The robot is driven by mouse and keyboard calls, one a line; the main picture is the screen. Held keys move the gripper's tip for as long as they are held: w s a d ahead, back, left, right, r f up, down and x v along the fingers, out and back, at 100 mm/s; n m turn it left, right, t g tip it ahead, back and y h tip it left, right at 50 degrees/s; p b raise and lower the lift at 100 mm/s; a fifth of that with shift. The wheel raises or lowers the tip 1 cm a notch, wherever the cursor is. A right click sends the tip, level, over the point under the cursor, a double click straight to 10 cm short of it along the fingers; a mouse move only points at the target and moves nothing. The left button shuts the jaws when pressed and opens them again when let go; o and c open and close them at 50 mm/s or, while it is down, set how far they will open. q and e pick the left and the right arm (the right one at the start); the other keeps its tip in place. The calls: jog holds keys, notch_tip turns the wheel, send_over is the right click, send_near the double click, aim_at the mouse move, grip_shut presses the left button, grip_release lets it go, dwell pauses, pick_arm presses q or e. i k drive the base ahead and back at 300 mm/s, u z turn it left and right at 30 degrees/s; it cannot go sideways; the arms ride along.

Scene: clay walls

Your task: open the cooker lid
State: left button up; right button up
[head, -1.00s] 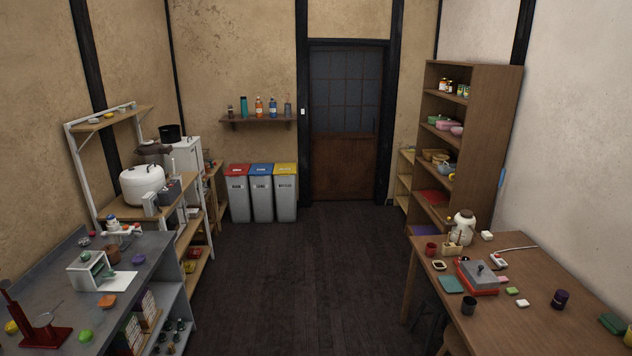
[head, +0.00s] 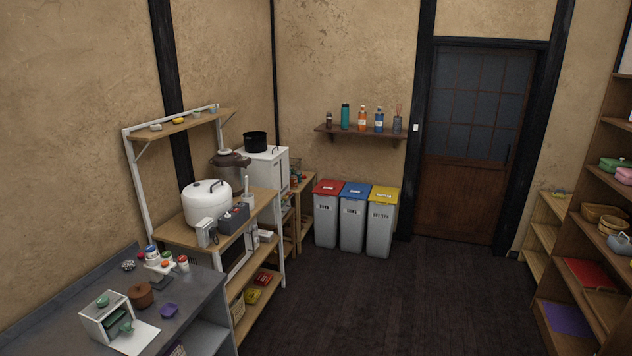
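A white rounded cooker (head: 206,205) with a dark handle on its top stands on the wooden shelf unit (head: 180,232) at the left. Its lid looks closed. Behind it is a brown pot-like appliance with a dark lid (head: 231,160), partly hidden by the white cooker. I cannot tell for sure which of the two is the cooker of the task. Neither of my grippers is in view.
A grey counter (head: 195,300) with small items stands in front of the shelf unit. Three bins with red, blue and yellow lids (head: 354,190) stand by the back wall. The dark floor (head: 400,300) in the middle is clear. Shelves (head: 572,260) stand at the right.

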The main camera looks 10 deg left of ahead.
aim_at(205, 192)
jog(key=u, duration=0.75)
jog(key=i, duration=1.85)
jog(key=u, duration=0.75)
